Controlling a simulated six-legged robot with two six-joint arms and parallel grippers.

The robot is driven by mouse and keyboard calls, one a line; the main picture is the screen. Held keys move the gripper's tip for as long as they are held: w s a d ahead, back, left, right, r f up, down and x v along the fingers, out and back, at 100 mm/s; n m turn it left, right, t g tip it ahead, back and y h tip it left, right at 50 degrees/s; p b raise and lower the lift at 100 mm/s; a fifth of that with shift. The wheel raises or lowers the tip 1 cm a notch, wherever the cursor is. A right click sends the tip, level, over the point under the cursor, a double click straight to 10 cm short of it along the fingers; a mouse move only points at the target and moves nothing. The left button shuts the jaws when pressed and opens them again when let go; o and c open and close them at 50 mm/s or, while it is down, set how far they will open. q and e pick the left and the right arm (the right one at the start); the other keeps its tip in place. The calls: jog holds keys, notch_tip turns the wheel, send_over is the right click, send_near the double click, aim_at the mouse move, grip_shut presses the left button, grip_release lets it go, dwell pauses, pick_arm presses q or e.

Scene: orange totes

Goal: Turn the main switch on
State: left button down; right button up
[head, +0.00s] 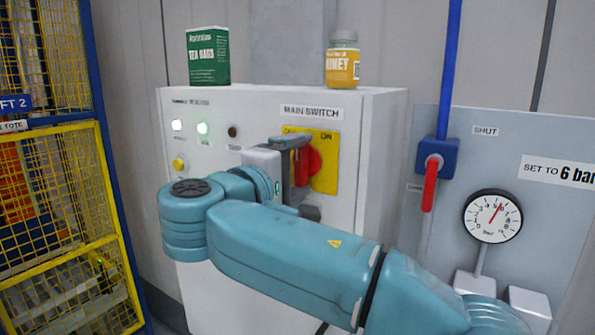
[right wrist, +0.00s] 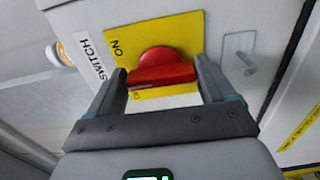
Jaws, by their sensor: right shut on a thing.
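The main switch is a red rotary handle (head: 309,161) on a yellow plate (head: 326,174) on the front of a white cabinet, under a "MAIN SWITCH" label (head: 312,112). The word ON shows at the plate's top. My right gripper (head: 298,160) is at the handle and partly hides it in the head view. In the right wrist view the red handle (right wrist: 160,68) sits between the two fingers of my right gripper (right wrist: 161,72), which is shut on it. The handle's exact angle is hard to tell. My left gripper is not in view.
The white cabinet (head: 376,140) carries a tea box (head: 208,56) and a honey jar (head: 342,60) on top. Two panel lamps are lit, white (head: 176,125) and green (head: 202,128). A red valve lever (head: 431,183) and gauge (head: 492,216) are right; a yellow mesh fence (head: 60,190) is left.

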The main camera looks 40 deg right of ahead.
dwell(0.4)
jog(key=o, duration=0.9)
jog(key=shift+a, duration=0.1)
jog(key=b+v, duration=0.4)
jog(key=v, duration=1.2)
jog(key=shift+s+a, duration=0.1)
jog(key=shift+f, duration=0.1)
